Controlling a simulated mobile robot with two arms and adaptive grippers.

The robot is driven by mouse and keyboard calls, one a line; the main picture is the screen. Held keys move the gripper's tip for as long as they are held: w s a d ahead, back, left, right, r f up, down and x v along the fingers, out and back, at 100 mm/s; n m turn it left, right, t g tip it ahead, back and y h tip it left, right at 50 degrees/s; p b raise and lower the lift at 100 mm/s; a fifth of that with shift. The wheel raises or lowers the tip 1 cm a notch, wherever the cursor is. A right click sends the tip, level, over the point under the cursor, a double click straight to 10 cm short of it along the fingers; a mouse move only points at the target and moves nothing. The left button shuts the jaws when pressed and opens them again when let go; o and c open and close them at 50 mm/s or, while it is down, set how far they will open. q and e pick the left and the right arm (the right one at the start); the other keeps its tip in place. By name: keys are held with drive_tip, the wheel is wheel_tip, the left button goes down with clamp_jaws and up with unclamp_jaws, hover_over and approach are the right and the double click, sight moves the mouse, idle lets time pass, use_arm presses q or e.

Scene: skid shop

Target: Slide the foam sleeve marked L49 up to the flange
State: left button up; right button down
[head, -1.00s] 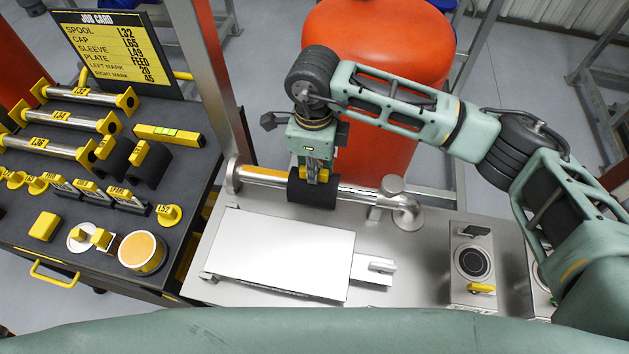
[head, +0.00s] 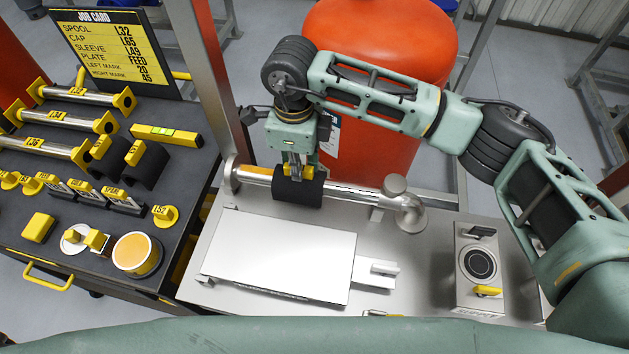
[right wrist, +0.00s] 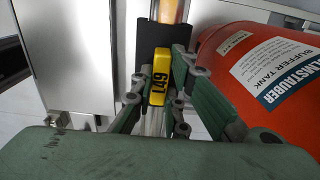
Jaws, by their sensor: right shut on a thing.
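The black foam sleeve (head: 298,191) sits around the steel pipe (head: 345,194) on the bench. My right gripper (head: 298,174) is shut on this tab from above. A flange (head: 232,174) stands at the pipe's left end, and an orange-yellow band (head: 256,171) shows on the pipe between flange and sleeve. A gap separates sleeve and flange. The pipe bends down at an elbow (head: 410,213) on the right. My left gripper is not in view.
A white flat panel (head: 280,257) lies in front of the pipe. The orange buffer tank (head: 375,130) stands close behind it. A post (head: 205,75) rises beside the flange. The dark cart (head: 120,215) at left holds spools, two spare sleeves and tagged parts. The job card (head: 113,47) lists sleeve L49.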

sight(280, 171)
drive_tip(key=shift+w+a+b, duration=0.15)
drive_tip(key=shift+a+b, duration=0.45)
drive_tip(key=shift+a, duration=0.25)
drive_tip(key=shift+w+a+b, duration=0.15)
drive_tip(key=shift+a+b, duration=0.45)
drive_tip(key=shift+a, duration=0.25)
drive_tip(key=shift+a, duration=0.15)
drive_tip(key=shift+w+a+f+b, duration=0.1)
drive_tip(key=shift+a+b, duration=0.1)
drive_tip(key=shift+b, duration=0.1)
drive_tip(key=shift+w+a+b, duration=0.15)
drive_tip(key=shift+a+b, duration=0.25)
drive_tip(key=shift+a, duration=0.3)
drive_tip(key=shift+w+a+b, duration=0.1)
drive_tip(key=shift+a+b, duration=0.25)
drive_tip(key=shift+a, duration=0.3)
drive_tip(key=shift+w+a+b, duration=0.2)
drive_tip(key=shift+a+b, duration=0.3)
drive_tip(key=shift+a, duration=0.4)
drive_tip(key=c, duration=1.8)
unclamp_jaws()
